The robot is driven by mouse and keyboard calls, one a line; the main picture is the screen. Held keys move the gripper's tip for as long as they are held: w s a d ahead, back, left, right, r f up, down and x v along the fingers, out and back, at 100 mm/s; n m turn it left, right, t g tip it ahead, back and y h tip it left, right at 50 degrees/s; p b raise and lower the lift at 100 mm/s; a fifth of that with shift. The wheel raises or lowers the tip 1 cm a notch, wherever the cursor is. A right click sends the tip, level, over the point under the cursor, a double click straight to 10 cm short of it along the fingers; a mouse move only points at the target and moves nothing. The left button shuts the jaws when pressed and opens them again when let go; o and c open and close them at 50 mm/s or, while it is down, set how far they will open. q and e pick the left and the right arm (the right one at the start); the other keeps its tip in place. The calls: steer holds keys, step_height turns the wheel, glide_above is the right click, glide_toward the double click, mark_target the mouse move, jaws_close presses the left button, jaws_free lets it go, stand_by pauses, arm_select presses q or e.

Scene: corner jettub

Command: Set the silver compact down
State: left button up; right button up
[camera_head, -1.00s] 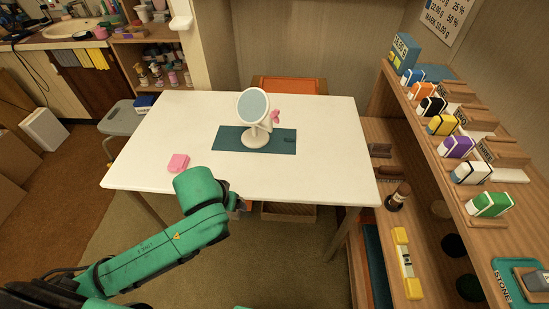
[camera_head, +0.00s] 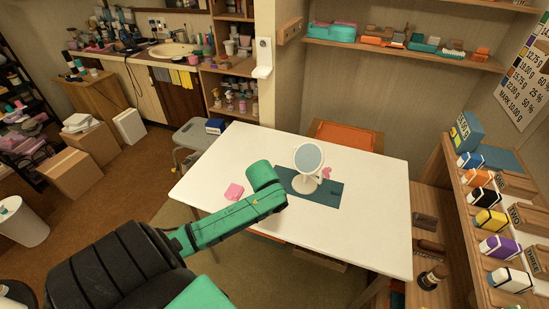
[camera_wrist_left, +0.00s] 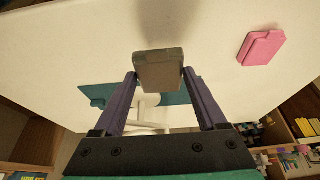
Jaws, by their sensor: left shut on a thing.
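The silver compact (camera_wrist_left: 158,72), a grey flat block, is clasped between the fingertips of my left gripper (camera_wrist_left: 158,78) in the left wrist view. It is over the white table (camera_head: 225,160); I cannot tell whether it touches the top. In the head view the gripper and compact are hidden behind my green left arm. A round white mirror (camera_head: 309,157) stands on a teal mat (camera_head: 328,198) beyond the arm. The mat also shows in the left wrist view (camera_wrist_left: 97,93), behind the gripper. My right gripper is out of view.
A pink block (camera_head: 234,191) lies on the table left of my arm; it also shows in the left wrist view (camera_wrist_left: 262,47). A small pink item (camera_head: 326,172) is by the mirror. A shelf with coloured blocks (camera_head: 490,220) stands right. The table's right part is clear.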

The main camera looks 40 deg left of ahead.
arm_select(q)
step_height(320, 180, down, 6)
steer(key=shift+f, duration=0.1)
steer(key=o, duration=1.4)
steer(key=p+v, duration=0.1)
steer(key=v, duration=1.1)
steer(key=shift+w+d, duration=0.1)
